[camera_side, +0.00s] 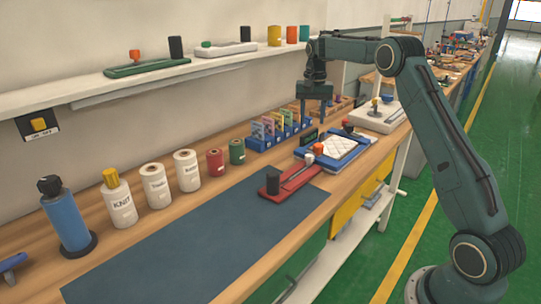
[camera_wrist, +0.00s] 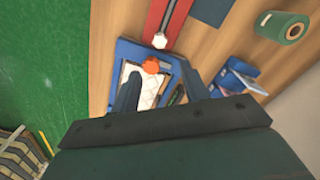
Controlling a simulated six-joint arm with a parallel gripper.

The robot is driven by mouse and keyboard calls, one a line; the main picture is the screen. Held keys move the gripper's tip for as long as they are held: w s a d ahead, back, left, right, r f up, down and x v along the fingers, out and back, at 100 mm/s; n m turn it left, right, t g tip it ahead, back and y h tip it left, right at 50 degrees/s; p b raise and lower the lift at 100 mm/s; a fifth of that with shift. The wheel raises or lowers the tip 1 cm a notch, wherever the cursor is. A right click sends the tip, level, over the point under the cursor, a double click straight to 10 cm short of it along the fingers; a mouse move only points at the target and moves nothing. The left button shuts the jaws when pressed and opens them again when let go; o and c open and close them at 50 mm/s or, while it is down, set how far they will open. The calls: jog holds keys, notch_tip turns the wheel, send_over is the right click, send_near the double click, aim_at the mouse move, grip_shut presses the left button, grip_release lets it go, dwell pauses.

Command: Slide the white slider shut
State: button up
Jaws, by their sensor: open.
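My gripper (camera_side: 316,112) points down above the blue tray, its two fingers apart and nothing between them. In the wrist view my gripper (camera_wrist: 158,76) has the blue tray with a white quilted pad (camera_wrist: 145,92) below it. A red slide base (camera_side: 290,180) lies in front of the tray, with a black block at its near end. A small white knob (camera_wrist: 160,40) sits at the end of its rail beside the tray. An orange knob (camera_wrist: 151,65) stands at the tray's edge. A white-based slide fixture (camera_side: 372,118) stands farther back. I cannot tell which white part is the slider.
Blue boxes with coloured cards (camera_side: 270,135) stand left of the tray. Thread spools (camera_side: 186,170) and a blue bottle (camera_side: 68,218) line the wall. A dark mat (camera_side: 200,245) leaves clear room in front. The shelf (camera_side: 120,85) holds green and white slide fixtures.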

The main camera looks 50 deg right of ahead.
aim_at(310, 155)
jog(key=shift+f, duration=0.1)
notch_tip(310, 155, down, 14)
jog(key=shift+r, duration=0.15)
dwell(0.9)
jog(key=shift+c, duration=0.3)
grip_shut()
jog(key=shift+d, duration=0.2)
